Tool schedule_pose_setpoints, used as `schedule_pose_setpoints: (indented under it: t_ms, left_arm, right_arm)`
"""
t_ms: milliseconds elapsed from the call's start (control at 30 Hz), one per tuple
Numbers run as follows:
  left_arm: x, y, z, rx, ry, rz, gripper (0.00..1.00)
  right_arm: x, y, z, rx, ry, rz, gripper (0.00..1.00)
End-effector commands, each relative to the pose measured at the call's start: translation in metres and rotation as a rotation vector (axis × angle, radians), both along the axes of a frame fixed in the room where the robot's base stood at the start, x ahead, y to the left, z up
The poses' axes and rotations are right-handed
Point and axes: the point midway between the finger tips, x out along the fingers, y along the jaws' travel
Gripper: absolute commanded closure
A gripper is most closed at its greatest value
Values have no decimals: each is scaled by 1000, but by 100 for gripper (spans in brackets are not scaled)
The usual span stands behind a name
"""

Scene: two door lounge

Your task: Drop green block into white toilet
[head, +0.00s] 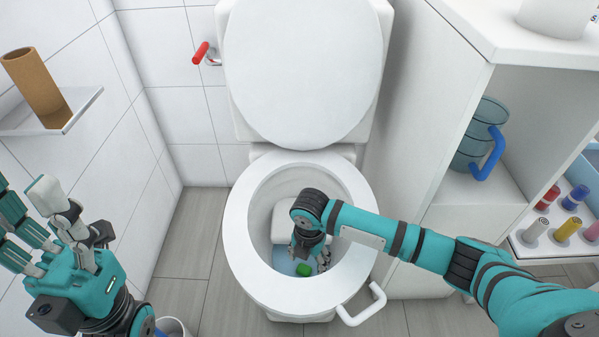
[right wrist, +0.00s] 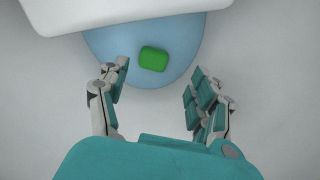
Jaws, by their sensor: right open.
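The green block (head: 304,270) lies in the bowl of the white toilet (head: 236,222), over the blue water at the bottom. It also shows in the right wrist view (right wrist: 152,59), on the blue water (right wrist: 110,42). My right gripper (head: 311,262) reaches down into the bowl just above the block. In the right wrist view its fingers are spread apart and empty, with the block beyond the fingertips and not touched. My left gripper (head: 40,215) is raised at the left of the head view, fingers spread and holding nothing, well away from the toilet.
The toilet lid (head: 303,65) is up. A white cabinet (head: 420,150) stands close on the right, with a blue-handled jug (head: 480,145) on its shelf. A left wall shelf (head: 75,110) holds a cardboard roll (head: 35,80). Floor is free left of the toilet.

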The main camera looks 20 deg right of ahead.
Motion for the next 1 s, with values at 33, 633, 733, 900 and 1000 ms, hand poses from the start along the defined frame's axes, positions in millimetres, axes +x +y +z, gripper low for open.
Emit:
schedule_pose_setpoints:
  t_ms: [33,633,733,900,1000]
  left_arm:
    - [0,0,0,0,1,0,48]
    - [0,0,0,0,1,0,48]
    - [0,0,0,0,0,0,48]
    - [0,0,0,0,0,0,48]
    - [0,0,0,0,0,0,48]
  right_arm:
    - [0,0,2,1,-1,0,35]
    - [1,0,105,1,-3,0,35]
    - [1,0,115,0,-1,0,35]
    - [0,0,120,0,0,0,35]
    - [0,0,120,0,0,0,35]
